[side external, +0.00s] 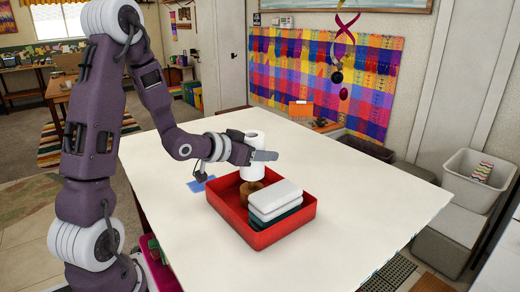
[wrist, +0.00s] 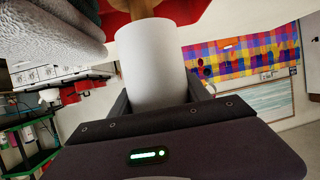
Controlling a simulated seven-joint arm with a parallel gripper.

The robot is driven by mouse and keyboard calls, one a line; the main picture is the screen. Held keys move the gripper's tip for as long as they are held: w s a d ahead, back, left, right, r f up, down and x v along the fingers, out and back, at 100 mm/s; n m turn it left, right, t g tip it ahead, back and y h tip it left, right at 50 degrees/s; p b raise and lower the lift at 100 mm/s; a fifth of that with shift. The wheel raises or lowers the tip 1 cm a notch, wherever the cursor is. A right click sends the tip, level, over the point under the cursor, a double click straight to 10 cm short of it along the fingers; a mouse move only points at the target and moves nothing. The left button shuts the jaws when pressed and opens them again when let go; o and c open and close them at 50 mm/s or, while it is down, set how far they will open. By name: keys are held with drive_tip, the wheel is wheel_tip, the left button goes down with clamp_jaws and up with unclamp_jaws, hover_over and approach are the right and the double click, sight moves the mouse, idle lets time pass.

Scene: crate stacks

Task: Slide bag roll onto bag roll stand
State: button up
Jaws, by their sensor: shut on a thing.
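A brown wooden piece, which looks like the bag roll stand (side external: 250,193), is right under the roll in the crate. Its tan wood (wrist: 139,8) shows past the far end of the roll in the wrist view. I cannot tell whether a post is inside the roll.
The red crate (side external: 262,239) sits on a white table (side external: 370,200). A stack of white and dark green folded-looking items (side external: 275,202) fills its right part, close beside the roll. A blue patch (side external: 199,184) lies left of the crate. The table's right side is clear.

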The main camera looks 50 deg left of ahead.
sight(260, 165)
drive_tip(key=shift+f, duration=0.8)
drive_tip(key=shift+f, duration=0.35)
drive_tip(key=shift+f, duration=0.85)
drive_tip(key=o, duration=1.5)
wheel_tip(260, 165, up, 10)
